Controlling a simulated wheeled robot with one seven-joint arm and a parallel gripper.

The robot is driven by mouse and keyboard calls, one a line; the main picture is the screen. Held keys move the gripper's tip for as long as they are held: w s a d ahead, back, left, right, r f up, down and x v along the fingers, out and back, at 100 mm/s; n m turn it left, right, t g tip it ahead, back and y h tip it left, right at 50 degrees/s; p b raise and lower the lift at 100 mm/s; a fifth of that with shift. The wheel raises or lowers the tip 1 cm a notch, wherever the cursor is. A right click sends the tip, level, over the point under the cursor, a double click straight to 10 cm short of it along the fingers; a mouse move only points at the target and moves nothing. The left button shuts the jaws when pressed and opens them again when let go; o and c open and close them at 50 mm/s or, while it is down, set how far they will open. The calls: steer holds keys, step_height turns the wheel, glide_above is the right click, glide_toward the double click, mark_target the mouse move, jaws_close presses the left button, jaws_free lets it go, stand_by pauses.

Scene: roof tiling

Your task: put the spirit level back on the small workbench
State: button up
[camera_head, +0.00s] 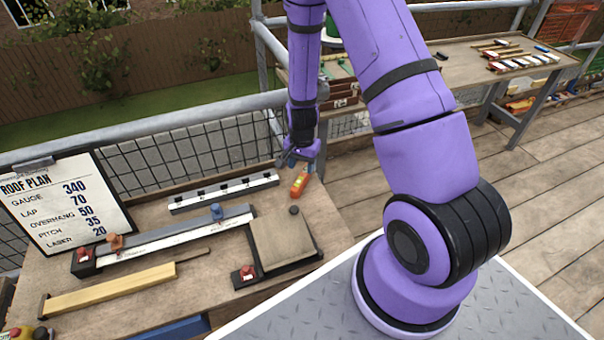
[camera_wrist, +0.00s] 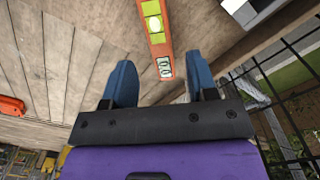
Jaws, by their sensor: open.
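The spirit level is a short orange-red bar with yellow-green vials (camera_head: 300,182). It lies at the back right edge of the near wooden workbench (camera_head: 335,225). In the wrist view the spirit level (camera_wrist: 155,30) runs from the top edge down toward the space between my fingers. My gripper (camera_head: 302,160) is over the level's far end in the head view. In the wrist view my gripper (camera_wrist: 162,82) has its two blue fingers wide apart with nothing held between them. I cannot tell the exact height of the fingers above the level.
A white slotted rail (camera_head: 223,193), a long straightedge (camera_head: 175,238) and a board on a dark base (camera_head: 282,238) lie left of the level. A roof plan sign (camera_head: 65,203) stands at the left. A mesh railing (camera_head: 190,158) runs behind. Another table (camera_head: 465,62) holds tools.

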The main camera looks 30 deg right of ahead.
steer(key=shift+r, duration=3.2)
step_height(320, 180, up, 14)
steer(key=f+n+t, duration=0.1)
steer(key=n+t, duration=0.1)
steer(key=n, duration=0.1)
glide_above(302, 176)
steer(key=a, duration=0.3)
steer(key=s+a+r+n, duration=0.1)
steer(key=s+r, duration=0.2)
steer(key=r, duration=0.3)
steer(key=s+r+n, duration=0.1)
steer(key=s+r, duration=0.2)
steer(key=r, duration=0.2)
steer(key=s+a+r+n+t, duration=0.2)
steer(key=s+r+n, duration=0.4)
steer(key=s+r, duration=0.7)
steer(key=s+t, duration=0.1)
steer(key=s, duration=0.3)
steer(key=shift+s+a+r, duration=0.2)
steer(key=shift+s+r, duration=0.2)
